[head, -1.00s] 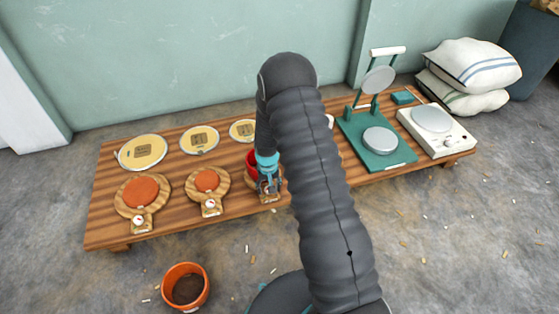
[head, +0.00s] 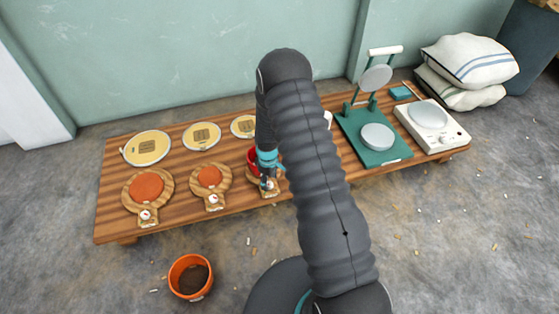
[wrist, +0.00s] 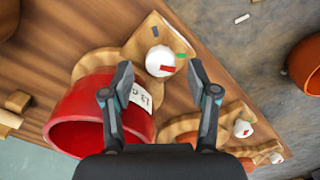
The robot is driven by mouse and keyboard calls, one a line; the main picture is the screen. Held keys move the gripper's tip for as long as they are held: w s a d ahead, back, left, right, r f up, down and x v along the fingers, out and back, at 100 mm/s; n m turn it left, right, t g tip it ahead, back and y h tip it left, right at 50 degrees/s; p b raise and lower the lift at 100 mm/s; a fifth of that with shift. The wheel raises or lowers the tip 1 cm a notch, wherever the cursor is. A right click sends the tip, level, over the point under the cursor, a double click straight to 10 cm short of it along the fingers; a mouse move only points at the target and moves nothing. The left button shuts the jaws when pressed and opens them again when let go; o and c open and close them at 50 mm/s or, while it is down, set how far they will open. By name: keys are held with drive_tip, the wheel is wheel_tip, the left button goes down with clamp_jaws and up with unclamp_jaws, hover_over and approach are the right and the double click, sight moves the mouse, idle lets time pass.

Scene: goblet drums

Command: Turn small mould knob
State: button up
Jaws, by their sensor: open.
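The small mould is a wooden paddle (wrist: 140,40) at the right end of the row of moulds; a red cup (wrist: 98,117) with a white label sits on it. Its white knob (wrist: 160,61) has a red mark, with a green mark on the wood beside it. My gripper (wrist: 163,82) is open, with its fingertips on either side of the knob's near edge in the wrist view; I cannot tell if they touch it. In the head view my gripper (head: 268,183) hangs over the small mould and partly hides it and the red cup (head: 252,157).
Two larger moulds with orange discs, the middle (head: 210,176) and the left (head: 147,187), stand on the wooden table (head: 115,222). Yellow round discs lie behind them. A green press (head: 375,155) and white scale (head: 440,135) stand right. An orange pot (head: 190,275) is on the floor.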

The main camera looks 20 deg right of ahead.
sight(269, 184)
wheel_tip(269, 184, up, 12)
drive_tip(key=s+r+m+g, duration=0.1)
drive_tip(key=s+r+m, duration=0.6)
drive_tip(key=s+r, duration=0.7)
drive_tip(key=shift+b, duration=0.3)
drive_tip(key=shift+r, duration=0.1)
idle(0.6)
